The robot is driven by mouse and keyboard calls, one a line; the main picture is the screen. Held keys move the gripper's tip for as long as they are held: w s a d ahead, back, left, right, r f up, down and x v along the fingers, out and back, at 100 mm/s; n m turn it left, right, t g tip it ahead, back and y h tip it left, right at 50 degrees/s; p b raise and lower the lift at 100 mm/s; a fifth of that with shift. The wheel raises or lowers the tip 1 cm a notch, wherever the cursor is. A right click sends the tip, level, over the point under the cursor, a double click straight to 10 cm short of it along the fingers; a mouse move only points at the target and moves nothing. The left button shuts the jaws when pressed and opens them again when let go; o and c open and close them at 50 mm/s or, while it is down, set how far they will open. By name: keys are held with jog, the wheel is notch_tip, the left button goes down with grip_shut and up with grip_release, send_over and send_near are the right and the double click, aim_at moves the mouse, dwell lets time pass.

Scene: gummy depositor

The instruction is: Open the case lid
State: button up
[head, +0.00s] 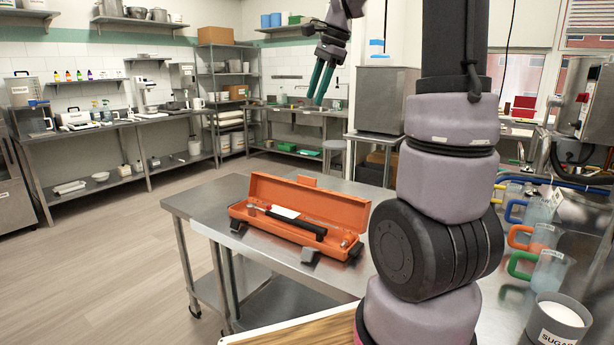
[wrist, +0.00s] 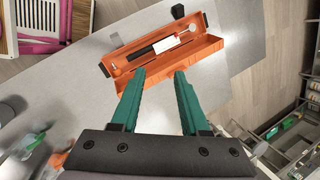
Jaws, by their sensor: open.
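The orange case (head: 299,216) stands on the steel table, with its lid (head: 310,202) raised upright along the back edge. Inside lie a black-handled tool (head: 296,223) and a white label or card. The case also shows in the wrist view (wrist: 164,60), with its open inside and the tool visible. My gripper (head: 320,84) hangs in the air above and beyond the case in the head view, apart from it. Its green fingers (wrist: 160,76) are spread with nothing between them, and their tips point toward the case.
The steel table (head: 205,195) is bare to the left of the case. Measuring jugs with coloured handles (head: 538,238) and a sugar container (head: 556,322) stand at the right. A wooden board (head: 310,330) lies at the front. Shelves and counters line the back walls.

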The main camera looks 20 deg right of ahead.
jog(key=w+d+f+m+g, duration=0.25)
jog(key=w+f+m, duration=0.35)
jog(key=w+f, duration=0.4)
jog(key=w+d+f+m+g, duration=0.2)
jog(key=w+d+f+m, duration=0.3)
jog(key=w+f, duration=0.5)
jog(key=shift+m+h, duration=0.3)
jog(key=shift+m, duration=0.4)
jog(key=x, duration=0.3)
jog(key=a+x, duration=0.1)
jog(key=x, duration=0.6)
jog(key=shift+s+a+f, duration=0.15)
jog(key=shift+a, duration=0.05)
grip_shut()
